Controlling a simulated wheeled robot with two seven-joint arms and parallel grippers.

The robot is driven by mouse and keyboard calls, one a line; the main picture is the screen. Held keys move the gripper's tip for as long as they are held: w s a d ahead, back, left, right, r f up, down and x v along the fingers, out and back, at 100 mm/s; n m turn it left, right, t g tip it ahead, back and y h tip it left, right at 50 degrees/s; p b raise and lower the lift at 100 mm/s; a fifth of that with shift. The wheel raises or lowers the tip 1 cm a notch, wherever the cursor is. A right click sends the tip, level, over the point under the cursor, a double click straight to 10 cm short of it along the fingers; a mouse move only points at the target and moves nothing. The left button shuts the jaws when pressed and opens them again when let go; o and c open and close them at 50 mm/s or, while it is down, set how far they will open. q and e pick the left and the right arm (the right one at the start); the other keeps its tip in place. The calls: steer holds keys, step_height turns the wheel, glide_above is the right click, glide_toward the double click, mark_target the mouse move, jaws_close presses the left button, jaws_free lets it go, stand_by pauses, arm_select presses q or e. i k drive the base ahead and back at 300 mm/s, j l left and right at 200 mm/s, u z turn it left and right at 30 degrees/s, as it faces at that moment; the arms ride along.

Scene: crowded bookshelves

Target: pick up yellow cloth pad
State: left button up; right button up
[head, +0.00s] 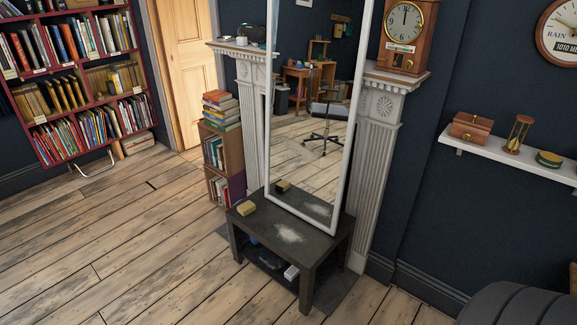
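A small yellow cloth pad (247,208) lies on the left part of the top of a low dark table (262,222). A pale dusty smear (290,233) is on the tabletop to its right. A tall white-framed mirror (312,165) stands on the back of the table, and the pad's reflection shows in its lower left. Neither of my grippers is in the head view, so I cannot see whether they are open or shut.
A white fireplace surround (378,150) with a wooden clock (405,35) stands behind the mirror. A book stack and small bookcase (218,150) are left of it. A wall shelf (520,155) is at right; a dark rounded object (515,303) is lower right. Wooden floor at left is clear.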

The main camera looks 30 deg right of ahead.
mark_target(248, 207)
steer(key=i+j+z, duration=0.25)
steer(key=i+j, duration=0.25)
steer(key=i, duration=0.2)
steer(key=i+j+z, duration=0.25)
steer(key=i+j, duration=0.45)
steer(key=i+j+z, duration=0.25)
steer(key=i+j, duration=0.35)
steer(key=j, duration=0.2)
